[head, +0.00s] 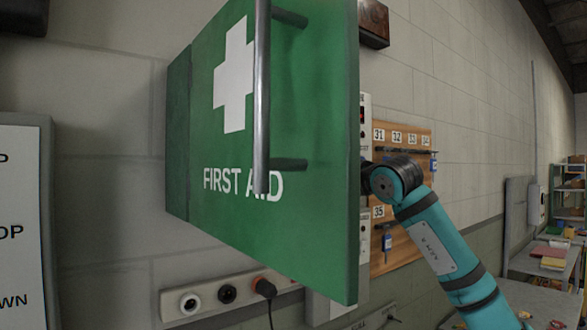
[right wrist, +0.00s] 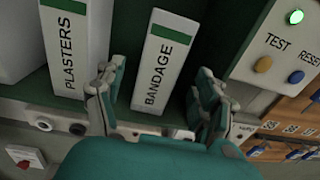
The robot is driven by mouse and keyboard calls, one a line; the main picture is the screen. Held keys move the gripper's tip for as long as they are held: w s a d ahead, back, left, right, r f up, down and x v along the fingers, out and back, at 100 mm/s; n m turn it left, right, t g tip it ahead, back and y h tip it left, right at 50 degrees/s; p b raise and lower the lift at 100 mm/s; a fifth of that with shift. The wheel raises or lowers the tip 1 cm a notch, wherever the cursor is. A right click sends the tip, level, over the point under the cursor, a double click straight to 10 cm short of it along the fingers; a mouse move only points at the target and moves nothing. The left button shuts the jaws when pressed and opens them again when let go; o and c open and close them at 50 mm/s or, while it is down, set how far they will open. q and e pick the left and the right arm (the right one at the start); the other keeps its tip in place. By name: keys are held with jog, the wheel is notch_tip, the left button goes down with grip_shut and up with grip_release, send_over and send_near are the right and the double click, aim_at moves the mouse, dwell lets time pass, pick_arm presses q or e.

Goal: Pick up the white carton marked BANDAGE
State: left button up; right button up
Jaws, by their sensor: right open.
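The white carton marked BANDAGE (right wrist: 166,62) stands upright on the shelf of the green cabinet in the right wrist view, with a green band near its top. My right gripper (right wrist: 155,80) is open, with one finger to each side of the carton's lower part. I see gaps between both fingers and the carton; I cannot tell how far the fingertips reach along it. In the head view the green FIRST AID door (head: 300,215) stands open and hides the carton and my right gripper. My left gripper is not in view.
A white PLASTERS carton (right wrist: 70,45) stands left of the BANDAGE carton. A box with TEST and RESET buttons (right wrist: 285,55) is close on the right. A key board (head: 415,160) hangs behind my right arm. A socket strip (head: 215,292) runs below the cabinet.

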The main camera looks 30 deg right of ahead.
jog(key=shift+w+r+p, duration=0.4)
jog(key=shift+w+p, duration=0.15)
jog(key=shift+w, duration=0.2)
jog(key=shift+w+a+r+p, duration=0.1)
jog(key=shift+w+r+p, duration=0.15)
jog(key=shift+w+p, duration=0.35)
jog(key=shift+w+r+p, duration=0.2)
jog(key=shift+w+p, duration=0.35)
jog(key=shift+w+a+f+p, duration=0.15)
jog(key=shift+w+p, duration=0.3)
jog(key=shift+w, duration=0.65)
jog(key=shift+w+f, duration=0.15)
jog(key=shift+c, duration=0.6)
jog(key=c, duration=0.7)
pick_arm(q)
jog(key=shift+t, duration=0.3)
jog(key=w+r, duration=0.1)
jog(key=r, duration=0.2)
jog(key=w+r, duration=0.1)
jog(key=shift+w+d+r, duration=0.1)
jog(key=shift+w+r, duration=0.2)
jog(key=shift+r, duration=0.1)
pick_arm(e)
jog(key=c, duration=0.5)
